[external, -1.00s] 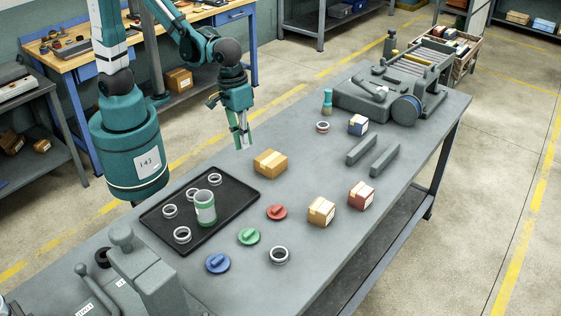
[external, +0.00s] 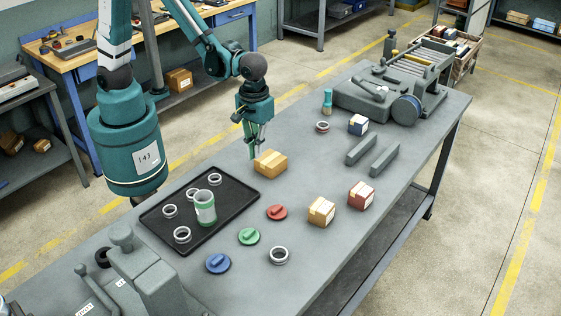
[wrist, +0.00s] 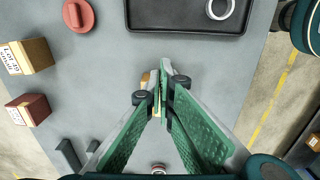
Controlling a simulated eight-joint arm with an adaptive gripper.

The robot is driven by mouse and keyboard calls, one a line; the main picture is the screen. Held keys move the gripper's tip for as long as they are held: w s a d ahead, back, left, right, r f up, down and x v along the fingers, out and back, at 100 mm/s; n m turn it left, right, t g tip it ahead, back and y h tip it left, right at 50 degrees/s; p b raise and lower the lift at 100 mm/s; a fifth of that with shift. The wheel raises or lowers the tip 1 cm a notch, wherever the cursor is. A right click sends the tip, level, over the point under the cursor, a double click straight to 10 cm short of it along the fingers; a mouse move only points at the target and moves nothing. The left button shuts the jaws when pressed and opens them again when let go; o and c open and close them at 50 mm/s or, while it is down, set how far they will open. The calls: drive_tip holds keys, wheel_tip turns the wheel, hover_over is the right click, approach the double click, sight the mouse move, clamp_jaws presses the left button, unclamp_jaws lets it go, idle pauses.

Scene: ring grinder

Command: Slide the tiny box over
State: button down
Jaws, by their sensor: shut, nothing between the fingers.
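Several small boxes stand on the grey workbench (external: 300,190), and I cannot tell for sure which one is the tiny box. The smallest looks to be the blue-and-white box (external: 358,125) near the far end. A tan cardboard box (external: 270,164) lies mid-bench. A pale tan box (external: 321,212) and a red-brown box (external: 361,196) stand near the right edge; both also show at the left in the wrist view. My gripper (external: 253,155) is shut and empty, pointing down just behind and left of the cardboard box. In the wrist view its fingers (wrist: 163,70) mostly hide that box.
A black tray (external: 238,207) holds a green-and-white cup and several rings. Red, green and blue lids and a loose ring lie in front. Two grey bars (external: 384,160) and a grey machine (external: 385,95) occupy the far end. The bench between the cardboard box and the bars is clear.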

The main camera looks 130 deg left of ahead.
sight(294, 152)
drive_tip(key=shift+f, duration=0.1)
drive_tip(key=shift+f+b, duration=0.5)
drive_tip(key=shift+f, duration=4.4)
drive_tip(key=a+b, duration=0.4)
drive_tip(key=a, duration=1.6)
drive_tip(key=shift+a, duration=0.25)
drive_tip(key=shift+r, duration=0.15)
wheel_tip(294, 152, up, 10)
drive_tip(key=p, duration=0.4)
drive_tip(key=shift+d, duration=0.1)
